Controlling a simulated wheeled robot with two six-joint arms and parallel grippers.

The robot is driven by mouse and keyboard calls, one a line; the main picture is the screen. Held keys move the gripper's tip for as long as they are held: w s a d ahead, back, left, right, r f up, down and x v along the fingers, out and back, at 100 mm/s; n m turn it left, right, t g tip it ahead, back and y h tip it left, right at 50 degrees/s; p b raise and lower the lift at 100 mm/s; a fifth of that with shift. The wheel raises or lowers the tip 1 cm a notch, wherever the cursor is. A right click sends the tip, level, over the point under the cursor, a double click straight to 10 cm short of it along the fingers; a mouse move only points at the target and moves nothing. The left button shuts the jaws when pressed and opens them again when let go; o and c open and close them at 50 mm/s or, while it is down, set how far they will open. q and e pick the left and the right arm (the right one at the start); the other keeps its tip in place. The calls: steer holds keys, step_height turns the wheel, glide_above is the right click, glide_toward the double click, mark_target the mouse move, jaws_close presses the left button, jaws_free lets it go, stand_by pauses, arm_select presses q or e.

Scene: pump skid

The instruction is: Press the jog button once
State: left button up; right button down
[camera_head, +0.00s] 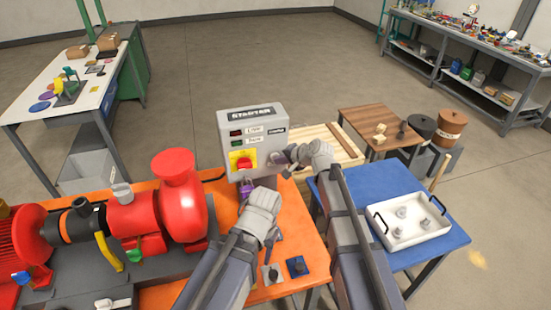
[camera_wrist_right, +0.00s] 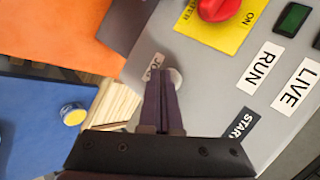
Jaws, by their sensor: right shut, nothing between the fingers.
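The grey starter box (camera_head: 251,120) stands at the back of the orange bench. In the right wrist view, the jog button (camera_wrist_right: 177,77) is a pale round knob beside the JOG label (camera_wrist_right: 154,66) on the grey box face (camera_wrist_right: 205,85). My right gripper (camera_wrist_right: 163,84) is shut and empty, its dark fingertips overlapping the button's edge in the picture; I cannot tell if they touch it. In the head view, my right gripper (camera_head: 285,157) is at the box's lower right, hiding the button. My left gripper (camera_head: 250,190) is below the box near a purple item; its fingers are unclear.
A red and yellow switch (camera_head: 243,161) sits on the box front, left of my right gripper. A red pump (camera_head: 172,205) stands left on the orange bench (camera_head: 300,225). A blue table (camera_head: 385,180) with a white tray (camera_head: 412,222) is at the right.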

steer(key=shift+w, duration=0.2)
steer(key=shift+s, duration=0.1)
stand_by(0.4)
steer(key=shift+s+d, duration=0.2)
steer(key=shift+s, duration=0.55)
steer(key=s, duration=0.1)
steer(key=s+d, duration=0.1)
steer(key=s, duration=0.2)
steer(key=shift+s+d, duration=0.3)
steer(key=shift+s, duration=0.1)
stand_by(0.5)
